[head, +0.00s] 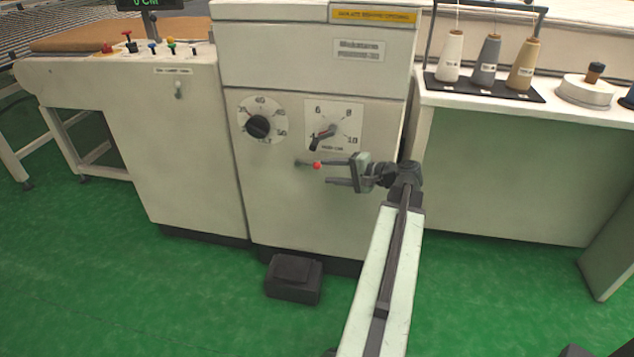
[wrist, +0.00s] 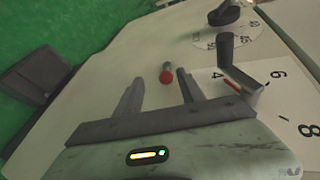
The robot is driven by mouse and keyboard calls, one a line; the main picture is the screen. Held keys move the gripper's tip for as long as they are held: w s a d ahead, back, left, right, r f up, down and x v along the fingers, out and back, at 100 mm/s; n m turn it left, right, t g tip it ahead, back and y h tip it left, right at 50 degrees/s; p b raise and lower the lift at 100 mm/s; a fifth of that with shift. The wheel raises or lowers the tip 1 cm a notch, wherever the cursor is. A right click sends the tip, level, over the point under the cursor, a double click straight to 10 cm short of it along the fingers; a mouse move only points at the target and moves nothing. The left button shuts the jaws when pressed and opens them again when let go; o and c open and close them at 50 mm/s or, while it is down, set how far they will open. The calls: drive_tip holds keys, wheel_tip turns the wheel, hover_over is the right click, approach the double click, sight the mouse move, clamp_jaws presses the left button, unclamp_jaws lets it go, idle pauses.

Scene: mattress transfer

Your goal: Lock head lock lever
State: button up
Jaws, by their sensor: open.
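The head lock lever, a short metal rod with a red ball tip, sticks out of the front of the beige machine (head: 300,215). Its red tip (head: 317,166) shows in the head view just left of my gripper (head: 333,170). In the wrist view the red tip (wrist: 166,77) stands ahead of and between the two fingers of my gripper (wrist: 157,85). The fingers are apart and empty. I cannot tell the exact gap between fingertips and knob.
A black dial (head: 258,126) and a pointer dial (head: 325,137) sit just above the lever. A black foot pedal (head: 293,278) lies on the green floor below. Thread cones (head: 489,60) stand on the right-hand counter. A bench with small colored levers is at left.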

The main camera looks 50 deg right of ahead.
sight(320, 166)
drive_tip(key=x, duration=0.2)
drive_tip(key=d+b+x, duration=0.1)
drive_tip(key=x, duration=0.1)
drive_tip(key=b+x, duration=0.1)
drive_tip(key=x, duration=0.1)
drive_tip(key=shift+w+d+r, duration=0.1)
drive_tip(key=shift+w+r, duration=0.2)
drive_tip(key=shift+w, duration=0.05)
clamp_jaws()
idle(1.3)
